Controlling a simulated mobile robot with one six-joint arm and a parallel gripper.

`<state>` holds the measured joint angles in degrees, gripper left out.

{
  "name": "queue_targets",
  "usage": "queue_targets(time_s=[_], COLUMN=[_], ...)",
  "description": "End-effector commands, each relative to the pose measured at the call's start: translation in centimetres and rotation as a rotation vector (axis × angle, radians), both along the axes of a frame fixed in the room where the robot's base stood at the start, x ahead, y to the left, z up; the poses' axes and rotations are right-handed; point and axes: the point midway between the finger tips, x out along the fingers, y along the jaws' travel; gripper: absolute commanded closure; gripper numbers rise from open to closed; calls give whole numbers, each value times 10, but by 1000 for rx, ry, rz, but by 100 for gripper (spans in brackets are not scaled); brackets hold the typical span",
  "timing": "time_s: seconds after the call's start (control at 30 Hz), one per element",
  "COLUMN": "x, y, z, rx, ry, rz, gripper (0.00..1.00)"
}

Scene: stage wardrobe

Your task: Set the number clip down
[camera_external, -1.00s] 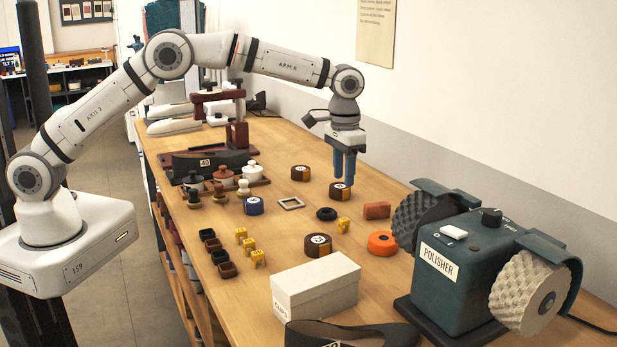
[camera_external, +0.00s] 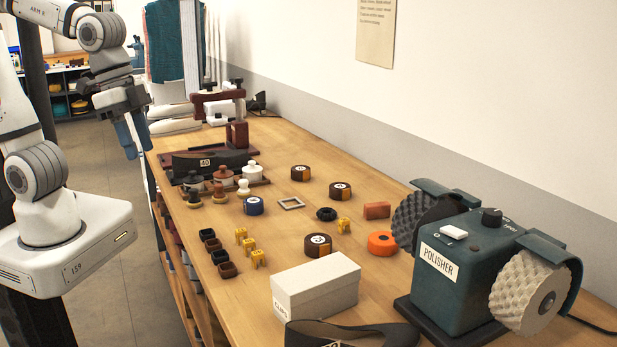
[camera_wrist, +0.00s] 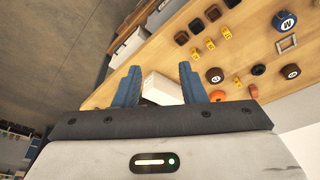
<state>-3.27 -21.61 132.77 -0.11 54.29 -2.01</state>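Small yellow clip-like pieces, which I take to be the number clips, stand on the bench; any numbers are too small to read. Several form a row (camera_external: 248,246) beside dark cups, and another yellow piece (camera_external: 343,225) stands alone by a black ring. They also show in the wrist view as a row (camera_wrist: 210,44) and the single piece (camera_wrist: 237,80). My gripper (camera_external: 134,150) is left of the bench, beyond its edge. In the wrist view its blue fingers (camera_wrist: 158,84) are spread apart with nothing held; a pale box (camera_wrist: 162,88) on the bench shows between them.
The pale box (camera_external: 316,285) stands at the front of the bench, left of the green polisher (camera_external: 455,275). Dark cups (camera_external: 217,256), brown tape rolls (camera_external: 318,245), an orange roll (camera_external: 382,243) and a square frame (camera_external: 291,202) lie around the middle. The aisle floor (camera_external: 118,240) is clear.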

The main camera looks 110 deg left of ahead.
Motion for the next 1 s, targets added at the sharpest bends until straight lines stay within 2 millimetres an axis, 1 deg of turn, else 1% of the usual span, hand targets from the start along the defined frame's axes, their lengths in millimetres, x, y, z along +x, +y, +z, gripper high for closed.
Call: queue_targets(time_s=[0.03,0.1,0.2,0.27,0.37,1.0], x=[-18,-36,-52,-56,-60,-59], y=[-6,-12,-16,-17,-18,-18], z=[-6,-14,-23,-26,-28,-27], rx=[3,6,8,10,10,9], ry=[-12,-21,-30,-33,-34,-32], rz=[-27,-55,-80,-88,-93,-91], gripper=[63,63,63,63,63,63])
